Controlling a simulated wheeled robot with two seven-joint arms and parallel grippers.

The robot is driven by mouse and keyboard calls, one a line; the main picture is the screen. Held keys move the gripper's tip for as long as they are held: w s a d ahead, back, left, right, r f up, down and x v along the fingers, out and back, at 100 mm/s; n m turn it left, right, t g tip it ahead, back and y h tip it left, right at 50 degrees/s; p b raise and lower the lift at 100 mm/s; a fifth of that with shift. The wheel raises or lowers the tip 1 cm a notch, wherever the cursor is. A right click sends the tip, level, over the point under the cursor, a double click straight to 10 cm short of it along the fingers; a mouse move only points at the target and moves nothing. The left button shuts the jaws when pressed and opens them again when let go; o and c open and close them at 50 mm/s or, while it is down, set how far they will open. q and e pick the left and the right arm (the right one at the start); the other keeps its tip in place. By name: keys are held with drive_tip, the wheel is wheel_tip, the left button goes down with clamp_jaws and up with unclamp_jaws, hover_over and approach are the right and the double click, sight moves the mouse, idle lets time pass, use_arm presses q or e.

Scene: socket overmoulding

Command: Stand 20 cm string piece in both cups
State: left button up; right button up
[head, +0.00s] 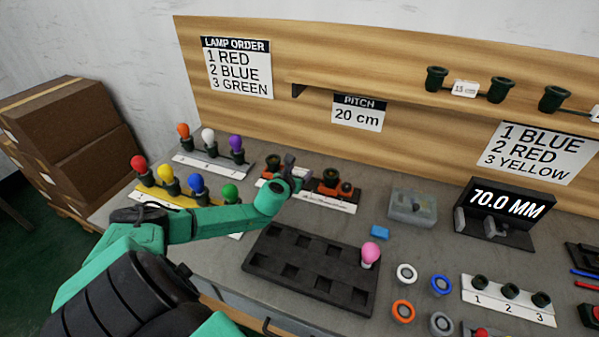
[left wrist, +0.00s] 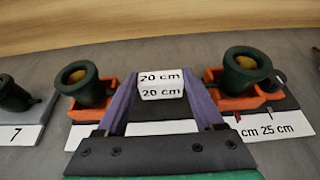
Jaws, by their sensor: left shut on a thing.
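The string piece has two dark green sockets and a white "20 cm" tag (left wrist: 161,86) between them. In the left wrist view my left gripper (left wrist: 160,78) is shut on this tag, one purple finger at each side. The left socket (left wrist: 82,83) is at the left orange cup (left wrist: 98,101), leaning slightly. The right socket (left wrist: 247,72) is at the right orange cup (left wrist: 228,102). Whether either is fully seated I cannot tell. In the head view my left gripper (head: 289,170) is over the cup fixture (head: 325,201) and partly hides the left cup. My right gripper is out of view.
A white lamp strip (head: 213,165) and a yellow lamp rack (head: 160,197) stand left of the fixture. A black tray (head: 300,262) with a pink bulb (head: 370,253) lies in front. A clear box (head: 412,208) and a 70.0 MM gauge (head: 506,205) stand right.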

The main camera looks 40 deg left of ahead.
use_arm(q)
drive_tip(key=shift+f, duration=0.4)
drive_tip(key=o, duration=1.5)
drive_tip(key=p+v, duration=0.3)
drive_tip(key=v, duration=1.1)
drive_tip(key=shift+s+r+p, duration=0.1)
drive_tip(key=shift+s+p, duration=0.15)
drive_tip(key=shift+p, duration=0.1)
